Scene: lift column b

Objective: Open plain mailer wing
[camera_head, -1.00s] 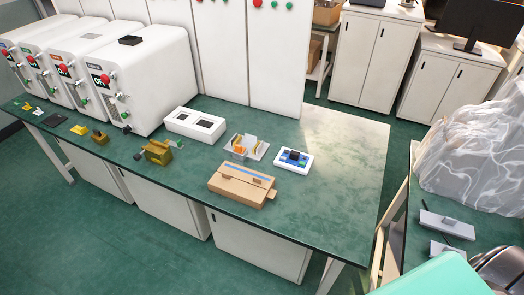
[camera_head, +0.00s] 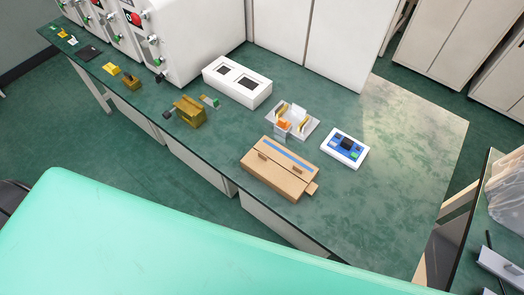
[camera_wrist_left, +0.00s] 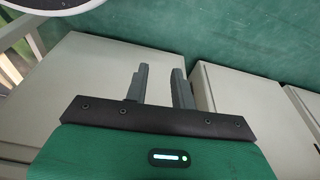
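A plain brown cardboard mailer (camera_head: 270,179) lies flat near the front edge of the green table in the head view. A blue strip (camera_head: 287,151) runs along its top, two small brown pieces sit on it, and a small tab sticks out at its right end. Its flaps look folded down. My left gripper (camera_wrist_left: 160,82) shows only in the left wrist view, with its two grey fingers apart and nothing between them. It is over white cabinets and green floor, and the mailer is not in that view. My right gripper is not in view.
Behind the mailer are a grey holder (camera_head: 304,121) with orange and yellow parts, a white-and-blue device (camera_head: 345,149) and a white box with dark openings (camera_head: 237,82). Brass-coloured fixtures (camera_head: 188,113) stand left. The green table (camera_head: 400,190) is clear to the right.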

